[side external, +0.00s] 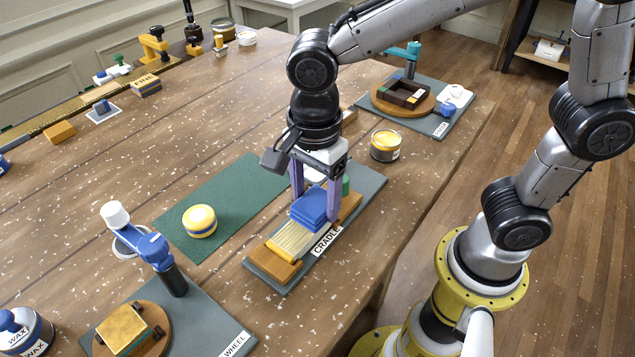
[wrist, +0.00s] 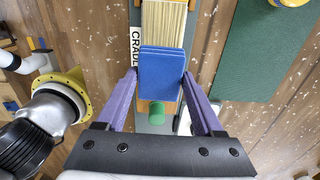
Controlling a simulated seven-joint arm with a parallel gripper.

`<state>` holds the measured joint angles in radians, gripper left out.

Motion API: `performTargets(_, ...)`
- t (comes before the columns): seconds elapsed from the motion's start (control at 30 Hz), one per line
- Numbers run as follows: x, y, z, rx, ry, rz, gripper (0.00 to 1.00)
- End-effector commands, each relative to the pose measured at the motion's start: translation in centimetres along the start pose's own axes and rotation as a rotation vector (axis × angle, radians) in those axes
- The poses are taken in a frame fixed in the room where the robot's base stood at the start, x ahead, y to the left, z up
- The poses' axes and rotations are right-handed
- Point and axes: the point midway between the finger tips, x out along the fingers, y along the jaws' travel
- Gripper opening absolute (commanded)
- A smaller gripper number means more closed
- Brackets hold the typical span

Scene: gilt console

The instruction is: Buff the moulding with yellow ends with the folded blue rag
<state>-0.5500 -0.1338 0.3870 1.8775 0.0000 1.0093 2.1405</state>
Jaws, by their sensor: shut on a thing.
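The moulding (side external: 294,239) is a pale cream ridged strip lying lengthwise in the wooden cradle (side external: 270,264), which is labelled CRADLE. Its near end looks yellowish; its far end is hidden under the rag. It also shows in the wrist view (wrist: 163,22). My gripper (side external: 315,198), with purple fingers, is shut on the folded blue rag (side external: 309,207). In the wrist view the rag (wrist: 161,75) sits between the fingertips. The rag is over the far part of the moulding; I cannot tell whether it presses on it.
A green peg (side external: 346,185) stands at the cradle's far end. A yellow-banded tin (side external: 385,145) stands beyond it. The WHEEL station (side external: 205,325) is front left, and a turntable station (side external: 440,128) is back right.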

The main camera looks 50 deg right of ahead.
Motion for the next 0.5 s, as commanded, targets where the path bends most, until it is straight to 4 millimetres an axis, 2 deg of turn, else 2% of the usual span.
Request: performTargets(0.5,0.3,0.2,4.8,-0.004,0.002,0.003,0.17)
